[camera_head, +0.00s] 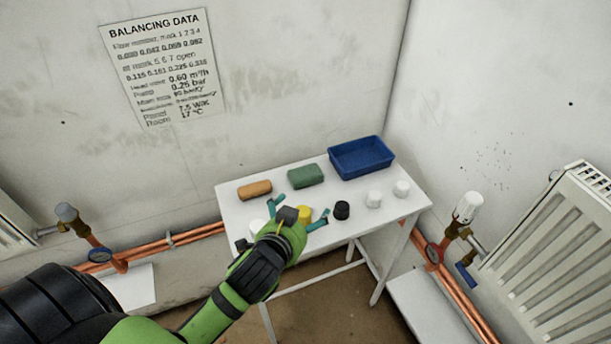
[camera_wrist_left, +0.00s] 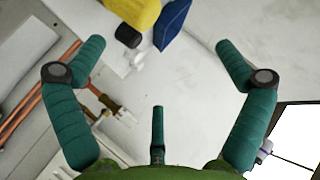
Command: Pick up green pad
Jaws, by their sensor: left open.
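The green pad (camera_head: 305,175) lies on the white table (camera_head: 331,179), between a brown-orange block and a blue tray. My left gripper (camera_head: 297,210) is over the front part of the table, on the near side of the pad and apart from it. Its teal fingers are spread with nothing between them, as the left wrist view (camera_wrist_left: 160,62) also shows. I cannot make out the pad in the left wrist view. My right gripper is in neither view.
The brown-orange block (camera_head: 254,190) is left of the pad, the blue tray (camera_head: 361,157) right. A yellow piece (camera_head: 304,214), a black cap (camera_head: 342,210) and white caps (camera_head: 374,199) sit along the front. Radiator (camera_head: 560,250) and copper pipes (camera_head: 468,295) stand at right.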

